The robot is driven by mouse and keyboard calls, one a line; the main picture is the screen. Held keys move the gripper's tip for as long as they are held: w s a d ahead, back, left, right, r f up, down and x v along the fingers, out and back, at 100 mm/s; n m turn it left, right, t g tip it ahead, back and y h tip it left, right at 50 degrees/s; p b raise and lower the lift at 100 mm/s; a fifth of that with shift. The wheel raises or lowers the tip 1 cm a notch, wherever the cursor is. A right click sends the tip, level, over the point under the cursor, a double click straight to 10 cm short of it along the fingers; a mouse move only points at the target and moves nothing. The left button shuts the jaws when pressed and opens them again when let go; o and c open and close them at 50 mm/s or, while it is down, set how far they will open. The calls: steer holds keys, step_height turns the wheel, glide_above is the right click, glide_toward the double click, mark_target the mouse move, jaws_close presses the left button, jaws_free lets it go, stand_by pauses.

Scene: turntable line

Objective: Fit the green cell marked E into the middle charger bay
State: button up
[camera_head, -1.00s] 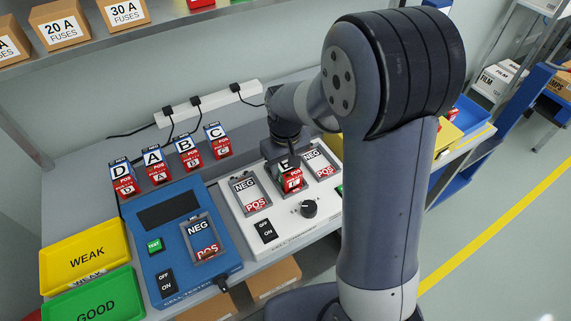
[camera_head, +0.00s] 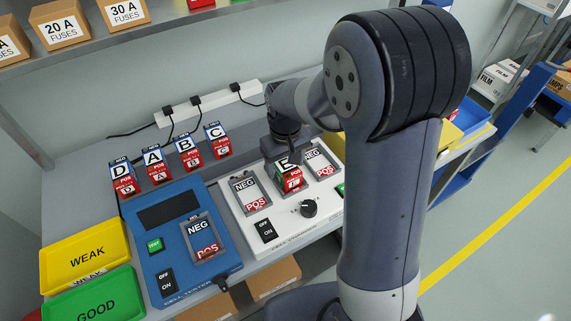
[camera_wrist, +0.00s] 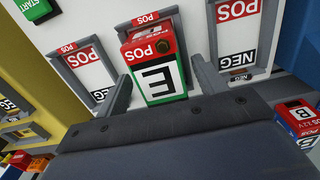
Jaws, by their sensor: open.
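The green cell marked E (camera_wrist: 160,78) has a red POS end and a white E label. It sits at the middle charger bay (camera_wrist: 145,18), its POS end toward the bay's POS mark. In the head view the cell (camera_head: 289,176) shows below my gripper (camera_head: 287,152). In the wrist view my gripper (camera_wrist: 162,85) is open, with one finger on each side of the cell and gaps visible beside it. The white charger (camera_head: 285,212) has empty bays left (camera_head: 249,190) and right (camera_head: 320,160). How deep the cell sits is unclear.
The blue cell tester (camera_head: 180,240) stands left of the charger, its bay empty. Cells D (camera_head: 124,178), A, B and C stand in a row behind it. Yellow WEAK (camera_head: 60,245) and green GOOD (camera_head: 110,278) trays are at far left. A power strip (camera_head: 210,103) lies behind.

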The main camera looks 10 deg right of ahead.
mark_target(286, 164)
step_height(286, 164, up, 11)
steer(key=shift+r, duration=0.2)
steer(key=shift+f, duration=0.1)
stand_by(0.5)
step_height(286, 164, down, 12)
steer(key=shift+s+f, duration=0.1)
steer(key=shift+f, duration=0.1)
step_height(286, 164, up, 2)
steer(key=shift+r, duration=0.9)
steer(key=shift+f, duration=0.1)
